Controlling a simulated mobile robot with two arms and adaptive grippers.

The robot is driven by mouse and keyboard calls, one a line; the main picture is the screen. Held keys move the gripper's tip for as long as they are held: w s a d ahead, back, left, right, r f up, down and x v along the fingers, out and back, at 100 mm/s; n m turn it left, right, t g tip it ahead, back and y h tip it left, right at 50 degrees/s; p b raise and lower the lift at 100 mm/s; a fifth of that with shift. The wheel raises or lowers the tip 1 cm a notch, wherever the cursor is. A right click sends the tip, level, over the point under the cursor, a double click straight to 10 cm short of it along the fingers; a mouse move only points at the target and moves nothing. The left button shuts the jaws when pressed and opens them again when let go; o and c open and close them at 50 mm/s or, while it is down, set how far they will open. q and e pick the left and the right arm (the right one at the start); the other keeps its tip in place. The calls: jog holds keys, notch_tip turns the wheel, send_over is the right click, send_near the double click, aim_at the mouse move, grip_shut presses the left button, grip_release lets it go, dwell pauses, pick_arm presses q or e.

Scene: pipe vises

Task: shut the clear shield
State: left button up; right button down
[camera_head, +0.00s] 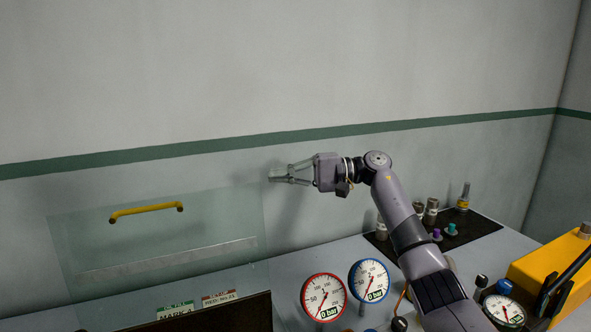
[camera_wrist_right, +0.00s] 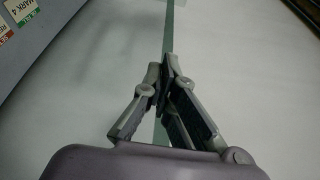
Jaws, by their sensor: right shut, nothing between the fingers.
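The clear shield (camera_head: 90,245) is a see-through panel standing raised at the left of the head view, behind the bench's dark front part. Its yellow bar handle (camera_head: 147,211) is near its upper edge, and a pale strip (camera_head: 170,256) crosses it lower down. My right gripper (camera_head: 275,175) is in front of the wall, just past the shield's upper right corner in the picture, pointing left. Its fingers are shut and empty; the closed fingertips also show in the right wrist view (camera_wrist_right: 168,68). I cannot tell the depth gap between gripper and shield. My left gripper is not in view.
A red-rimmed gauge (camera_head: 324,297) and a blue-rimmed gauge (camera_head: 369,281) stand below my right arm. A black mat (camera_head: 478,231) with several small fittings lies behind it. A yellow machine (camera_head: 555,272) is at the right. The wall above is clear.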

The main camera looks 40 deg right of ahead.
jog(key=a+p, duration=0.1)
jog(key=s+a+p, duration=0.1)
jog(key=a, duration=0.1)
jog(key=a+p, duration=0.1)
jog(key=shift+s+a+r, duration=0.15)
jog(key=shift+s, duration=0.25)
